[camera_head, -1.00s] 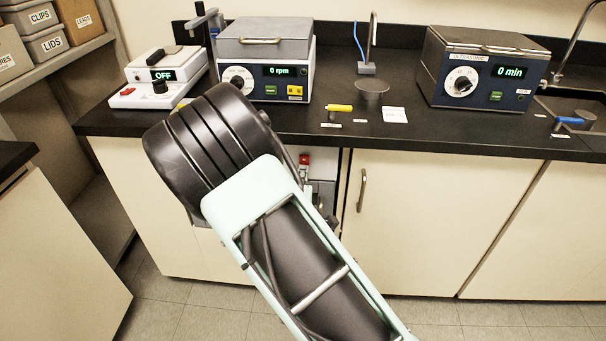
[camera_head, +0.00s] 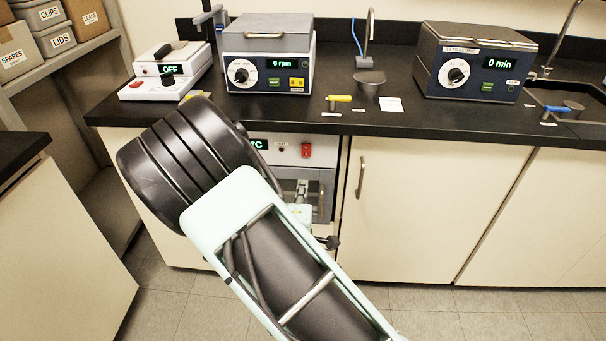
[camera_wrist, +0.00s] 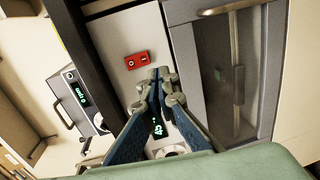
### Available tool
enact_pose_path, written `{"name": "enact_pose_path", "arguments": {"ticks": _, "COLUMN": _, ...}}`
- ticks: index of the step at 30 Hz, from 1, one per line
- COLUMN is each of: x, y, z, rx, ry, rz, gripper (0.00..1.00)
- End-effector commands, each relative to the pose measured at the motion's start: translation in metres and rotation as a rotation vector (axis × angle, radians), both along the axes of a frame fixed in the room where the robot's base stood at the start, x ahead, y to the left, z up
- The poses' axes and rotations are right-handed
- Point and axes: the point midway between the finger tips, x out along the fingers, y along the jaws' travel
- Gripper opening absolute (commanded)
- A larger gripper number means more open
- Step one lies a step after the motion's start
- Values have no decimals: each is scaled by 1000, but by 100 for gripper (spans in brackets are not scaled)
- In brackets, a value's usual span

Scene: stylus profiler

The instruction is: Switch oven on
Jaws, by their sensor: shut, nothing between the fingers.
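The oven (camera_head: 290,152) is built in under the black bench, partly hidden behind my arm. Its pale panel carries a lit display (camera_head: 259,144) ending in °C and a red switch (camera_head: 306,150). In the wrist view the red rocker switch (camera_wrist: 137,60) shows marks on its two halves, and the display (camera_wrist: 158,128) sits between my fingers. The oven's glass door (camera_wrist: 222,80) is closed. My gripper (camera_wrist: 160,76) is shut and empty. Its fingertips appear just beside the switch, in front of the panel; I cannot tell whether they touch anything.
On the bench stand a hotplate-like unit (camera_head: 170,72) reading OFF, a centrifuge-like box (camera_head: 266,55) reading 0 rpm and an ultrasonic bath (camera_head: 470,65) reading 0 min. The bench edge (camera_head: 440,133) overhangs the oven. A cabinet door (camera_head: 420,210) is right of it. The floor in front is clear.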

Motion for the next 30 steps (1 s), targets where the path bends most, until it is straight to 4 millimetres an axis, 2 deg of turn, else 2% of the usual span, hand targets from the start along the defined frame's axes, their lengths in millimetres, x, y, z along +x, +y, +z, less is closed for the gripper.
{"name": "enact_pose_path", "arguments": {"ticks": 3, "x": -21, "y": 2, "z": -2, "rx": -3, "ry": 2, "rz": 3, "gripper": 0}}
{"name": "enact_pose_path", "arguments": {"ticks": 9, "x": -37, "y": 2, "z": -4, "rx": -1, "ry": -1, "rz": 0, "gripper": 0}}
{"name": "enact_pose_path", "arguments": {"ticks": 25, "x": -39, "y": 2, "z": -5, "rx": 1, "ry": -1, "rz": 0, "gripper": 0}}
{"name": "enact_pose_path", "arguments": {"ticks": 30, "x": -33, "y": 0, "z": -7, "rx": 71, "ry": 38, "rz": -15, "gripper": 0}}
